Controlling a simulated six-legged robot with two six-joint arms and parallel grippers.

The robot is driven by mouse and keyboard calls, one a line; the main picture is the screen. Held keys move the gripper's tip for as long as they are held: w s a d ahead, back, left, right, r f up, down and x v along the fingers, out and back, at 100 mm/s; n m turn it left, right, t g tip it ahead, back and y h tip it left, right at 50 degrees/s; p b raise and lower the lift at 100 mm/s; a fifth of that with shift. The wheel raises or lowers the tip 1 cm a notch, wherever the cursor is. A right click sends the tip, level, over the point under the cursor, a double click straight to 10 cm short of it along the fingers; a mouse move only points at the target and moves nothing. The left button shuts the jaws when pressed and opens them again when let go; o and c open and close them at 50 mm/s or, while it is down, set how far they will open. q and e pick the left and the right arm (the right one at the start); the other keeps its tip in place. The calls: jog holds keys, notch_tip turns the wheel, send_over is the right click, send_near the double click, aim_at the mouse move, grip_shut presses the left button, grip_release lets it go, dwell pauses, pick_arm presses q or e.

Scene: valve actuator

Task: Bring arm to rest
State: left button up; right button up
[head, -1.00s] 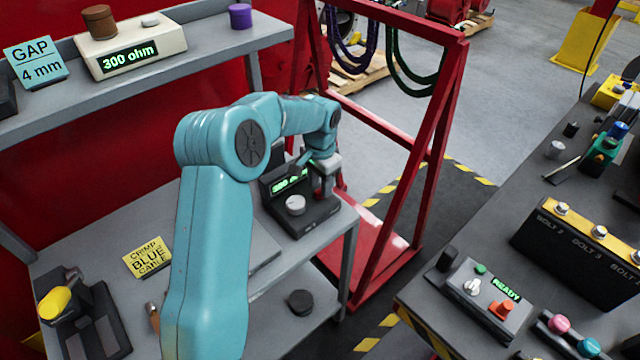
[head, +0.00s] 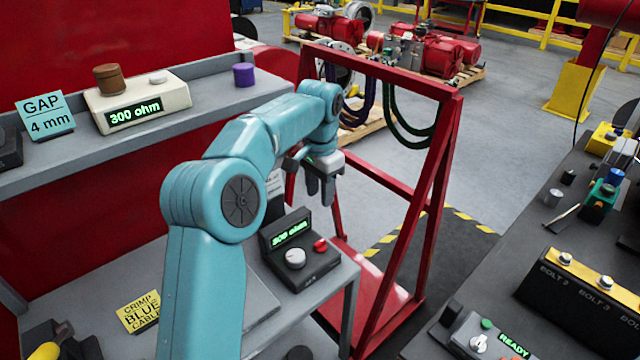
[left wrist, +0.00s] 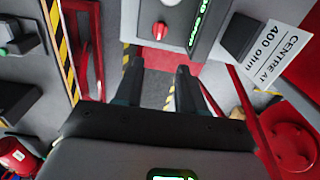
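My left arm (head: 195,290) reaches in from the lower left in the head view. My left gripper (head: 323,192) hangs in the air, fingers downward, above and beyond the black meter box (head: 318,262). The box has a white knob (head: 295,258), a red button (head: 320,245) and a green display whose first digit I cannot read surely. In the left wrist view the two fingers (left wrist: 157,90) are apart with nothing between them. The red button (left wrist: 158,30) lies ahead of them there, not touched. My right gripper is not in view.
A red frame (head: 440,185) with hanging cables stands close right of the gripper. A shelf (head: 215,105) holds a beige 300 ohm box (head: 138,100) and a purple cylinder (head: 243,75). A "CENTRE AT 400 ohm" card (left wrist: 262,45) is near. A dark bench (head: 570,235) is at right.

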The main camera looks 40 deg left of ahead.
pick_arm(q)
jog(key=shift+r, duration=0.65)
